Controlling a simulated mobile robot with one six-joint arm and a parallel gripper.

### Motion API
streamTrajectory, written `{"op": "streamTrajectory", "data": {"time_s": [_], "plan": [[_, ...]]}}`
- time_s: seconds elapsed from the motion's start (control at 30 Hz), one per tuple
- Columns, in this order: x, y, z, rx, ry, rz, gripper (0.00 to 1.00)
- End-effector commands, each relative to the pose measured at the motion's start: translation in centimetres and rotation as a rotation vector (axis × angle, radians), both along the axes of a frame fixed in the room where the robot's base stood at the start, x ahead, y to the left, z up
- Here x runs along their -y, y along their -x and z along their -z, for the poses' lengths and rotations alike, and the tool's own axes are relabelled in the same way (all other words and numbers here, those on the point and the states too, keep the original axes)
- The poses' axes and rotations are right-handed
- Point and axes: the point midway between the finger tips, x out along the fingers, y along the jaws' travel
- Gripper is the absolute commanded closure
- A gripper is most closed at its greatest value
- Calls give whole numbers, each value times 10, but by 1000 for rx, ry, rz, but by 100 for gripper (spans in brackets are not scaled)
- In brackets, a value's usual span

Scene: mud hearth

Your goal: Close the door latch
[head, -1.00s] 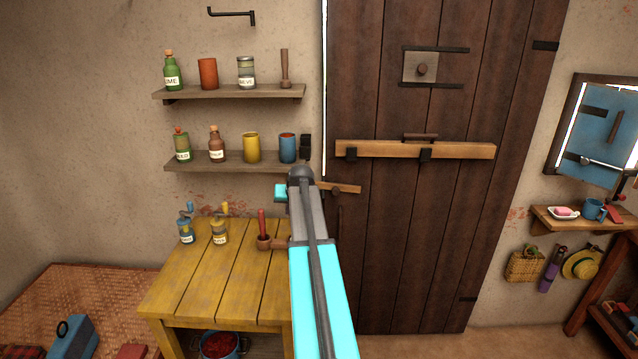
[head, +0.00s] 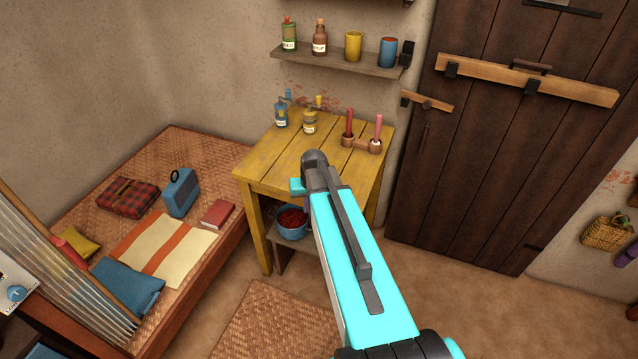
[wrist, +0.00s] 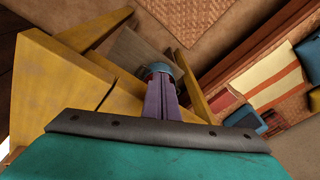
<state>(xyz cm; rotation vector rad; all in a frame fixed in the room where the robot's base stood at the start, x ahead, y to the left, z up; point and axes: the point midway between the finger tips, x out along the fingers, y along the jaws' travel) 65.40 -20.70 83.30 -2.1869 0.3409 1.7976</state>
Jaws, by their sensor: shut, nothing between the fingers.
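The dark plank door (head: 470,160) stands at the right of the head view. A small wooden latch piece with a round knob (head: 427,102) sits at its left edge, tilted slightly down to the right. Above it, a long wooden bar (head: 570,88) with a handle rests in black brackets on the door. A black bracket (head: 407,52) is on the wall left of the door. My gripper shows in the wrist view (wrist: 163,90) as two purple fingers together, shut and empty. In the head view my arm mostly hides it. It is by the yellow table, well left of the latch.
The yellow table (head: 290,160) carries bottles and a holder with red-handled tools (head: 349,130). A blue pot (head: 292,222) is on its lower shelf. A wall shelf (head: 335,62) with jars is above. A woven bed (head: 110,190) is at left. Floor before the door is clear.

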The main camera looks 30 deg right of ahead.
Motion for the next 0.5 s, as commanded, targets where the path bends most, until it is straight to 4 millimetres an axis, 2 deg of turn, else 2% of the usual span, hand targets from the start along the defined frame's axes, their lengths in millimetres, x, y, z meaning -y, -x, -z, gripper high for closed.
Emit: {"op": "streamTrajectory", "data": {"time_s": [0.03,0.27,0.5], "plan": [[-10,9,18,-21,-5,-12,100],[-60,55,93,-134,-29,-78,100],[-112,120,169,-269,-50,-155,100]]}}
